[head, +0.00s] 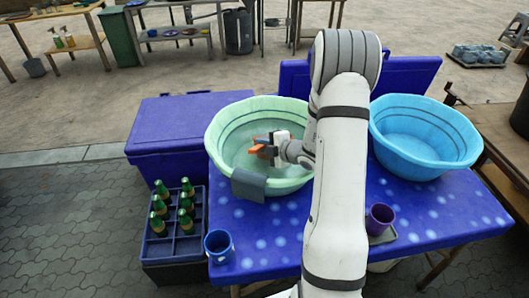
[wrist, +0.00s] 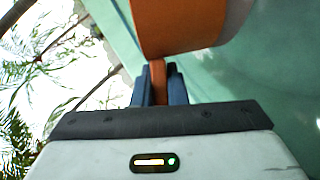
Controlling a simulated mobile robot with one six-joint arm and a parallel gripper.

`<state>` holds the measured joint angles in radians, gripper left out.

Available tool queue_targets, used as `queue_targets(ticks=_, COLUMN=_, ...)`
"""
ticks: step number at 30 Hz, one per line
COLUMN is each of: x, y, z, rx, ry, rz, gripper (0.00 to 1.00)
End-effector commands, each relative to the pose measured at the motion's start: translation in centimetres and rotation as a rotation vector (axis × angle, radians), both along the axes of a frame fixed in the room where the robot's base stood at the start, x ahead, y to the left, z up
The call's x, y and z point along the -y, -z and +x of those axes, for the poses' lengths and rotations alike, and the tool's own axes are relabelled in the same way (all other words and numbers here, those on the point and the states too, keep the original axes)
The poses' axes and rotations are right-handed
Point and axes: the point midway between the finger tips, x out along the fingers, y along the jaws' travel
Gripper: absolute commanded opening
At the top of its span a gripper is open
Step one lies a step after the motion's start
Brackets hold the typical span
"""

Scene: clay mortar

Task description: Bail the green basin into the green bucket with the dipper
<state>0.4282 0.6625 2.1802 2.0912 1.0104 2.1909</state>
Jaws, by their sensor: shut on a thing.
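The pale green basin (head: 222,128) stands on the blue spotted table and holds clear, greenish liquid. My gripper (head: 272,144) is over the inside of the basin, reaching in from the right. It is shut on the orange dipper (head: 259,148). In the wrist view the dark blue fingers (wrist: 157,88) hold the dipper's narrow handle, and its orange body (wrist: 178,25) fills the top. The dipper's inside is hidden, so I cannot tell if it holds liquid. No green bucket shows clearly; a dark green bin (head: 119,40) stands far back.
A grey cloth (head: 249,185) hangs over the basin's front rim. A blue basin (head: 425,140) stands at right. A blue mug (head: 219,246) and purple cup (head: 380,219) stand near the table's front. A bottle crate (head: 178,228) and blue cooler (head: 172,130) are left.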

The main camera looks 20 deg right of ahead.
Motion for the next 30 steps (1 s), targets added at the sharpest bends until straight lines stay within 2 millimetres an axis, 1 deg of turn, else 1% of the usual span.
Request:
queue_targets(ticks=1, x=0.1, y=0.6, z=0.0, rx=0.018, ry=0.000, rz=-0.003, gripper=0.00)
queue_targets(ticks=6, x=0.2, y=1.0, z=-0.1, rx=0.067, ry=0.000, rz=-0.017, gripper=0.00)
queue_targets(ticks=8, x=0.2, y=-0.7, z=-0.1, rx=0.077, ry=0.000, rz=-0.019, gripper=0.00)
queue_targets(ticks=9, x=0.2, y=-1.2, z=-0.1, rx=0.079, ry=0.000, rz=-0.020, gripper=0.00)
queue_targets(ticks=13, x=0.3, y=-2.8, z=-0.1, rx=0.093, ry=0.000, rz=-0.024, gripper=0.00)
queue_targets(ticks=18, x=0.4, y=-5.4, z=0.0, rx=0.117, ry=0.000, rz=-0.031, gripper=0.00)
queue_targets(ticks=20, x=0.4, y=-5.9, z=-0.2, rx=0.152, ry=0.001, rz=-0.038, gripper=0.00)
queue_targets(ticks=26, x=0.2, y=-9.2, z=-0.8, rx=0.255, ry=0.000, rz=-0.065, gripper=0.00)
queue_targets(ticks=28, x=0.1, y=-9.4, z=-1.0, rx=0.314, ry=-0.001, rz=-0.080, gripper=0.00)
queue_targets(ticks=30, x=0.1, y=-10.3, z=-1.3, rx=0.375, ry=0.000, rz=-0.096, gripper=0.00)
